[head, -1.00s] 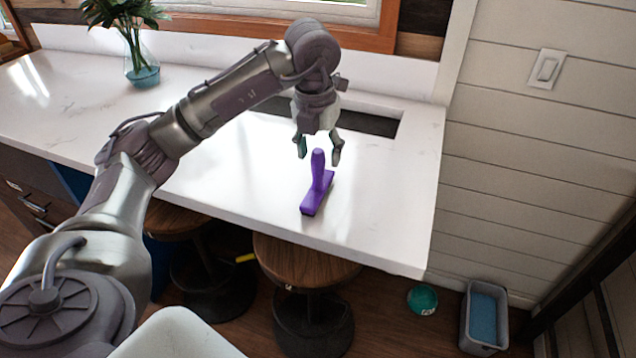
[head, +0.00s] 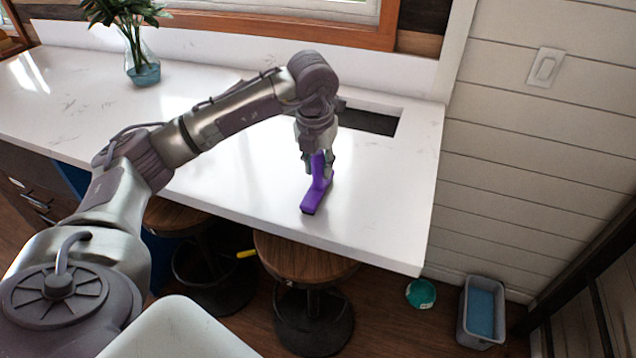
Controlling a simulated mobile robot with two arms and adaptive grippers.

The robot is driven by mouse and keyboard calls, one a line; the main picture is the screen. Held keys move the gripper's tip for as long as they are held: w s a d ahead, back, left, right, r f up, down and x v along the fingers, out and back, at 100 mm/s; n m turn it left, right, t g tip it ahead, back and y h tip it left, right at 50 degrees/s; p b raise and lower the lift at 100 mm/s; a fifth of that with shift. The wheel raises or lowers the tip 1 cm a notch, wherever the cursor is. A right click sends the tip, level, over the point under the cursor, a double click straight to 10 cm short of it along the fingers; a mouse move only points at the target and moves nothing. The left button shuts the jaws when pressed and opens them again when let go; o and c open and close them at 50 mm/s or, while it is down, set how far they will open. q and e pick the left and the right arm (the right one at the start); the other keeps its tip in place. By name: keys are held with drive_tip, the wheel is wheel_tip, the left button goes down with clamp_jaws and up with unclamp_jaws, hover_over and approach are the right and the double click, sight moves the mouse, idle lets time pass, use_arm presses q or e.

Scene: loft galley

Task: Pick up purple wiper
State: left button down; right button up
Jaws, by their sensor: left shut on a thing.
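The purple wiper (head: 317,193) stands on the white counter (head: 235,190), near its right end. Its wide foot rests on the counter and its handle points up. My left gripper (head: 318,165) has come down over the handle from above and is shut on it. The fingers hide part of the handle. My right gripper is not in view.
A dark rectangular opening (head: 370,120) lies in the counter behind the wiper. A glass vase (head: 143,70) with a plant stands at the back left. Stools (head: 305,262) stand below the front edge. A grey bin (head: 481,312) and a green round thing (head: 421,293) are on the floor.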

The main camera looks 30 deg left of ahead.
use_arm(q)
drive_tip(key=shift+r, duration=0.15)
drive_tip(key=shift+r, duration=0.3)
drive_tip(key=r+b, duration=0.1)
drive_tip(key=d+r+b, duration=0.1)
drive_tip(key=r, duration=0.1)
drive_tip(key=shift+d+r, duration=0.1)
drive_tip(key=shift+r, duration=0.2)
drive_tip(key=d+r+b, duration=0.1)
drive_tip(key=d+r, duration=0.5)
drive_tip(key=d, duration=0.4)
drive_tip(key=shift+w+d+r, duration=0.25)
drive_tip(key=shift+r, duration=0.05)
drive_tip(key=c, duration=1.5)
unclamp_jaws()
drive_tip(key=shift+c, duration=0.2)
drive_tip(key=c, duration=0.4)
drive_tip(key=shift+o, duration=0.2)
